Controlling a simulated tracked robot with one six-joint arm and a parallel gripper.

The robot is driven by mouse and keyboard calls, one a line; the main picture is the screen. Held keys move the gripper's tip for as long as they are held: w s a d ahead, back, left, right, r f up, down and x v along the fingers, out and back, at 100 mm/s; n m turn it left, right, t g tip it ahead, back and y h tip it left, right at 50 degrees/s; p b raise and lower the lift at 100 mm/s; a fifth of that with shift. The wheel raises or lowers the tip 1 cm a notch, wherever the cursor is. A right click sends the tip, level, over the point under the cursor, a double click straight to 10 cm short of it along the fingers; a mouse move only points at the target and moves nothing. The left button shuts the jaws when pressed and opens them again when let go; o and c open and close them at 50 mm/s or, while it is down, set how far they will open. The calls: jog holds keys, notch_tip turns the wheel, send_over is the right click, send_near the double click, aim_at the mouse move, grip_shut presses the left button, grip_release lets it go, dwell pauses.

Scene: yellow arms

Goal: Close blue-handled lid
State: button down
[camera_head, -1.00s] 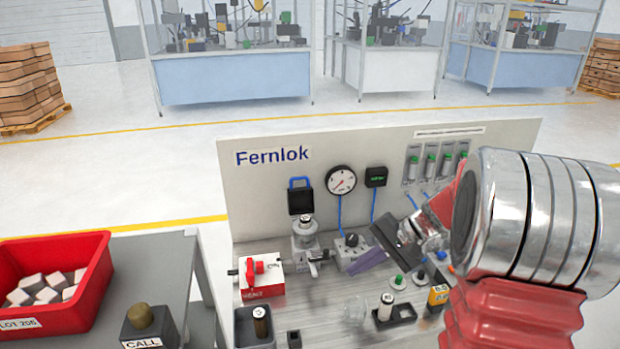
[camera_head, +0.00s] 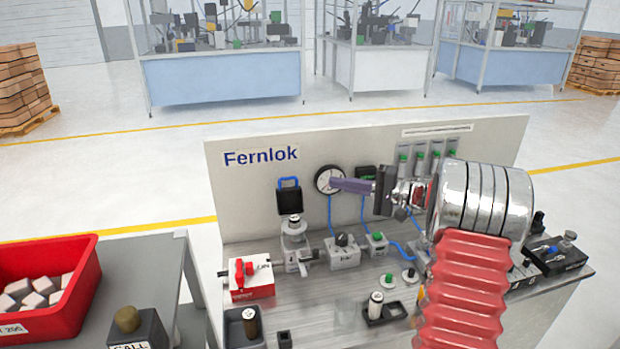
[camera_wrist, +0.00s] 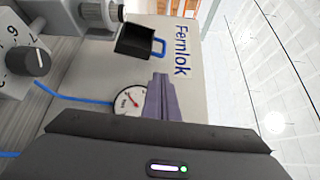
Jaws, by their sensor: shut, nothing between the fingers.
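The blue-handled lid (camera_head: 289,199) is a black square plate with a blue loop handle on top. It stands upright, open, above a grey cylindrical fixture (camera_head: 295,240) that holds a small part at its top. In the wrist view the lid (camera_wrist: 134,43) and its blue handle (camera_wrist: 159,47) lie beyond the fingers, up and to the left. My gripper (camera_head: 334,184) is shut and empty, its purple fingers pointing left in front of the gauge, to the right of the lid and apart from it. The gripper also shows in the wrist view (camera_wrist: 159,80).
The gauge (camera_head: 323,176) on the white Fernlok panel (camera_head: 245,190) is close behind my fingers. A dial box (camera_head: 343,256) and a red-and-white box (camera_head: 251,283) stand on the bench. Air is clear between my fingers and the lid.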

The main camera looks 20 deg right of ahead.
aim_at(289, 195)
jog(key=shift+w+a, duration=0.1)
jog(key=shift+a, duration=0.05)
jog(key=x, duration=0.9)
jog(key=shift+w+a+f, duration=0.1)
jog(key=shift+w+a, duration=0.1)
jog(key=shift+w, duration=0.05)
